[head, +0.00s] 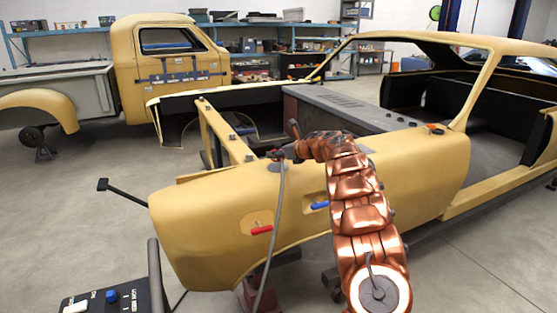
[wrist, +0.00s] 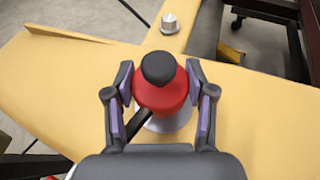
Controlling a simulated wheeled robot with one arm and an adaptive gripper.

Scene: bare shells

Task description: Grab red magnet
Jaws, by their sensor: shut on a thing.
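The red magnet (wrist: 161,98) is a round red body with a black knob on top. In the wrist view it stands on a grey disc on the yellow car panel. My gripper (wrist: 160,84) has a finger on either side of it and is shut on it. In the head view my gripper (head: 286,152) is at the top of the yellow fender, at the end of my copper arm, and the magnet is too small and covered to make out clearly.
The yellow car shell (head: 400,170) fills the middle. A red-handled piece (head: 262,229) and a blue-handled piece (head: 319,205) sit on its side. A grey knob (wrist: 169,23) stands beyond the magnet. A yellow truck shell (head: 175,75) stands at the back left, with open floor between.

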